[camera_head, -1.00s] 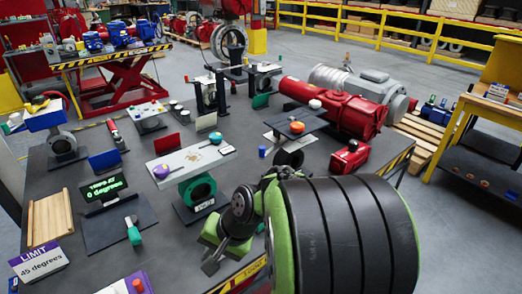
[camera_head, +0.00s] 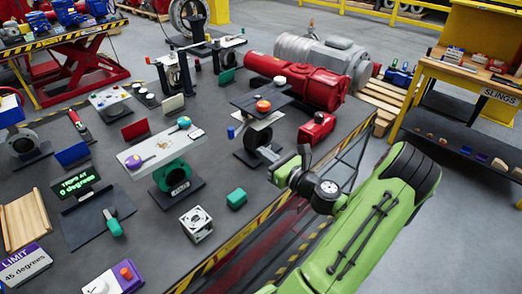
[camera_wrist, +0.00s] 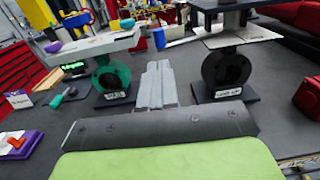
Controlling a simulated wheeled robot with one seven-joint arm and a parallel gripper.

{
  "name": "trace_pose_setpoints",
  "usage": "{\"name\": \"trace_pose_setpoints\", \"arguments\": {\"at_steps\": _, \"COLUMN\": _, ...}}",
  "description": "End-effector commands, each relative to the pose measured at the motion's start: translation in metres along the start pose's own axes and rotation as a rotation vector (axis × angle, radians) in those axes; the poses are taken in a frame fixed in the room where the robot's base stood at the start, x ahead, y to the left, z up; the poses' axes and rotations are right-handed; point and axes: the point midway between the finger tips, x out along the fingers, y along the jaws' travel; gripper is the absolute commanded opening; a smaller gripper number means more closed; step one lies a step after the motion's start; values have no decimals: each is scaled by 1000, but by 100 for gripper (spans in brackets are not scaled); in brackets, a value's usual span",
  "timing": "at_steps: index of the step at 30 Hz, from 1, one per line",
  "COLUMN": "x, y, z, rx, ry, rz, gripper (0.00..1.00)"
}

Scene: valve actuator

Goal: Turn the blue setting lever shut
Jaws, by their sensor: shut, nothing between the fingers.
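I cannot tell for certain which part is the blue setting lever. A small blue piece (camera_head: 231,131) stands by the dark valve (camera_head: 258,157); a blue piece also shows in the wrist view (camera_wrist: 160,38). A teal-handled lever (camera_head: 114,227) lies on a dark plate before the display (camera_head: 75,184); it also shows in the wrist view (camera_wrist: 69,92). A white plate with purple (camera_head: 134,161) and teal (camera_head: 184,122) handles tops the green valve (camera_head: 177,177). My gripper (camera_wrist: 158,68) is shut and empty, pointing between the green and dark valves, apart from both.
A white cube block (camera_head: 196,224) and green block (camera_head: 236,198) sit near the striped table edge. A red box (camera_head: 317,128) and red cylinder (camera_head: 290,80) lie to the right. A sign (camera_head: 25,266) reads "LIMIT 45 degrees". Bare table lies between the display and green valve.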

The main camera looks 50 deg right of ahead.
Motion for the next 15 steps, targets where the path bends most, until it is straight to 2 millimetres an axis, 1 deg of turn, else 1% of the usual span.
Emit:
{"name": "trace_pose_setpoints", "arguments": {"at_steps": 1, "x": 12, "y": 1, "z": 0, "rx": -2, "ry": -1, "rz": 6, "gripper": 0}}
{"name": "trace_pose_setpoints", "arguments": {"at_steps": 9, "x": 72, "y": 2, "z": 1, "rx": -4, "ry": -1, "rz": 6, "gripper": 0}}
{"name": "trace_pose_setpoints", "arguments": {"at_steps": 12, "x": 90, "y": 2, "z": 1, "rx": -4, "ry": 0, "rz": 4, "gripper": 0}}
{"name": "trace_pose_setpoints", "arguments": {"at_steps": 15, "x": 102, "y": 1, "z": 0, "rx": -4, "ry": 1, "rz": 4, "gripper": 0}}
